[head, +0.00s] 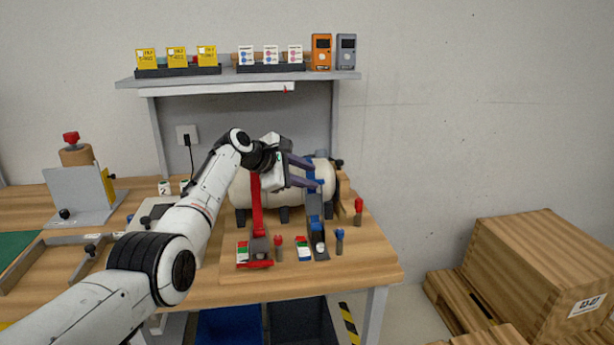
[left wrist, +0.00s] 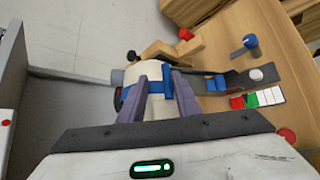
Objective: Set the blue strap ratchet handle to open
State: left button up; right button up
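A white tank (head: 332,188) lies on the wooden bench with a red strap and a blue strap over it. The blue strap (head: 315,208) runs down its front to a dark grey ratchet piece (head: 318,240) with a white knob. In the left wrist view the blue strap (left wrist: 188,82) lies across and just beyond the fingertips, and the grey ratchet piece (left wrist: 238,78) extends right. My left gripper (head: 312,174) is at the tank's upper front, fingers apart around the blue part. Contact is unclear. The handle's exact position is partly hidden by the fingers. My right gripper is not in view.
The red strap (head: 257,205) with its ratchet is left of the blue one. Small red- and blue-topped posts (head: 340,240) and coloured blocks (head: 304,249) stand close around the ratchets. A shelf (head: 240,78) is above. Wooden crates (head: 535,265) stand at right.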

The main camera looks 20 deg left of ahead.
pick_arm(q)
jog(key=shift+s+f, duration=0.1)
jog(key=b+v, duration=0.1)
jog(key=v, duration=0.9)
jog(key=shift+a+r, duration=0.15)
jog(key=shift+r, duration=0.05)
